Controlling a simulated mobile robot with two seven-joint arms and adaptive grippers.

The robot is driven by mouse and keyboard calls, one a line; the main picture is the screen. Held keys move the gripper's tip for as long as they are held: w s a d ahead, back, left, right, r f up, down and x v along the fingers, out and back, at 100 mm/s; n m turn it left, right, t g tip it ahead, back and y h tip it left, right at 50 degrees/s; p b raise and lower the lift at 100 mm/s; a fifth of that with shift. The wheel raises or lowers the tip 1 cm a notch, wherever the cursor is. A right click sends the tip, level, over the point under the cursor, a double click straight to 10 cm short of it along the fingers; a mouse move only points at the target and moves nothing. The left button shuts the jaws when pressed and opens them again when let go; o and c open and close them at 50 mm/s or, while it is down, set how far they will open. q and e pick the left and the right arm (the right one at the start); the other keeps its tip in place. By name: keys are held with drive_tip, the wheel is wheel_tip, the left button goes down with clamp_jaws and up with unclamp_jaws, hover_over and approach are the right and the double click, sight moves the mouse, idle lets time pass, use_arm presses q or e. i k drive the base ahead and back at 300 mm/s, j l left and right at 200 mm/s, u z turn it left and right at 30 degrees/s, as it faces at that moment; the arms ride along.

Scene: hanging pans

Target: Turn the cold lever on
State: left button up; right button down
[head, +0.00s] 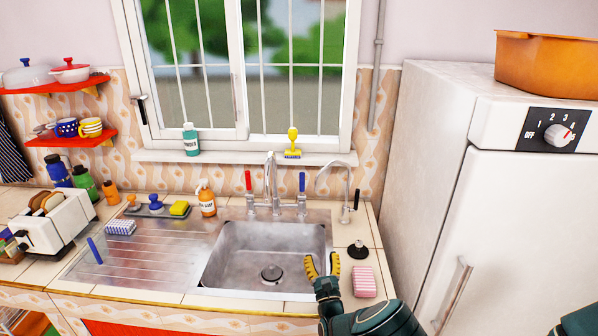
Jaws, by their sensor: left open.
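The tap (271,185) stands at the back of the sink, with a tall curved spout in the middle. Its cold lever (302,182) is blue and points upright on the right side. The hot lever (248,180) is red and upright on the left side. My left gripper (322,264) is open and empty, with yellow finger pads. It is over the front right corner of the sink basin, well in front of the cold lever and apart from it. My right gripper is not in view.
A thin curved spout (336,166) with a black handle stands right of the tap. A black plug (358,250) and pink sponge (364,281) lie right of the basin. A soap bottle (207,199) stands left. The fridge (440,150) blocks the right side.

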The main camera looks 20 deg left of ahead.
sight(301, 197)
drive_tip(key=i+j, duration=0.6)
drive_tip(key=i, duration=0.15)
